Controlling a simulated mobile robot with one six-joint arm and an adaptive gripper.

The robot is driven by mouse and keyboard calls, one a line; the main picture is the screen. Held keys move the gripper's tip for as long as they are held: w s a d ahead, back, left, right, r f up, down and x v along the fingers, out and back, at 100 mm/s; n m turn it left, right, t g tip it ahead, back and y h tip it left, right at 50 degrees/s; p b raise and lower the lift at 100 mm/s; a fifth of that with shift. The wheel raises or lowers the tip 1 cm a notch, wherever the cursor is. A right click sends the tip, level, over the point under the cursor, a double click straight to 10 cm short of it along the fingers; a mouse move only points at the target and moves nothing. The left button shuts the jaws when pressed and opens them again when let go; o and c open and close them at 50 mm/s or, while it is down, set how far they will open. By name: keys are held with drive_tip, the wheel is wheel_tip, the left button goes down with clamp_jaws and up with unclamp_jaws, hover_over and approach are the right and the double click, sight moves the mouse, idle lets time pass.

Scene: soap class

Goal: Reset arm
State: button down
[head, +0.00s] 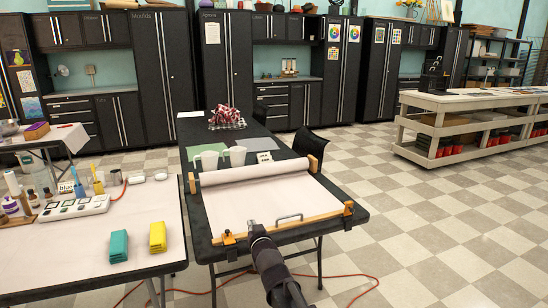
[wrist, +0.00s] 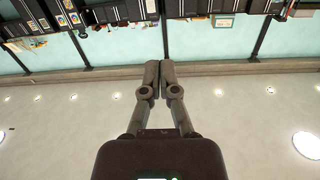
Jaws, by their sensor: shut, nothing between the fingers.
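My gripper (wrist: 160,68) shows in the wrist view with its two dark fingers together, shut and empty. The wrist view is upside down, with the ceiling below and the cabinets along the top edge, so no table or task object shows near the fingers. In the head view my dark arm (head: 268,262) rises from the bottom middle, in front of the near edge of the black table (head: 354,214). I cannot make out the fingertips there.
A paper roll (head: 255,172) lies across the black table, with a sheet held by a wooden bar (head: 300,226). The white table (head: 65,250) at left carries a teal block (head: 118,246) and a yellow block (head: 158,237). Checkered floor (head: 440,235) is open at right, with an orange cord (head: 355,277).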

drive_tip(key=s+d+f+m+g+h, duration=0.1)
drive_tip(key=s+d+f+g+h, duration=0.25)
drive_tip(key=d+f, duration=0.35)
drive_tip(key=s+d+f+m+g+h, duration=0.2)
drive_tip(key=d+f+g, duration=0.25)
drive_tip(key=d, duration=0.45)
drive_tip(key=s+d+f+g, duration=0.3)
drive_tip(key=s+d+g, duration=0.15)
drive_tip(key=s, duration=0.35)
drive_tip(key=s+d+f+g, duration=0.3)
drive_tip(key=s+d+g, duration=0.15)
drive_tip(key=s, duration=0.25)
wheel_tip(320, 180, up, 20)
drive_tip(key=p, duration=2)
drive_tip(key=shift+s+d+f, duration=0.2)
drive_tip(key=shift+s+d, duration=0.2)
drive_tip(key=shift+f+h, duration=0.1)
drive_tip(key=shift+h, duration=0.15)
